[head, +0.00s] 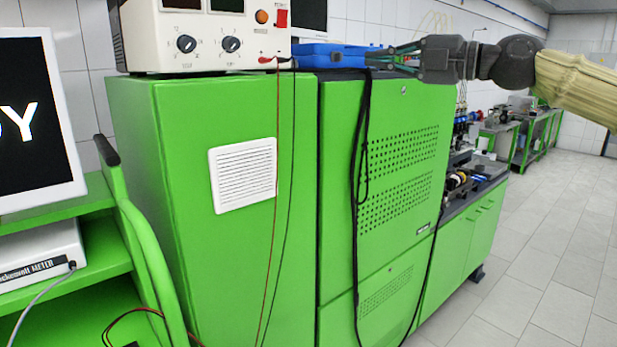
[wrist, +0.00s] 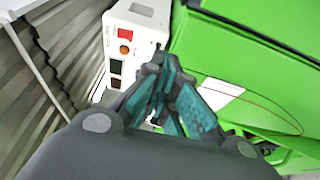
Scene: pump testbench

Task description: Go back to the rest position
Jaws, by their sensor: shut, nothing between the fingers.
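My gripper (head: 372,58) is in the upper middle of the head view, with my arm reaching in from the right edge. It is shut, its dark and teal fingers pointing left, in front of the upper part of the green cabinet (head: 390,200). A blue case (head: 325,54) on the cabinet lies by the fingertips in the picture; I cannot tell whether they touch. In the wrist view the fingers (wrist: 163,72) come together with nothing seen between them. The white power supply (wrist: 135,45) and green surfaces show beyond them.
The power supply (head: 200,35) with two knobs stands on the left green cabinet (head: 225,250); red and black cables hang down its front. A monitor (head: 35,120) and a meter (head: 40,255) sit on a green cart at left. The tiled floor (head: 540,250) at right is open.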

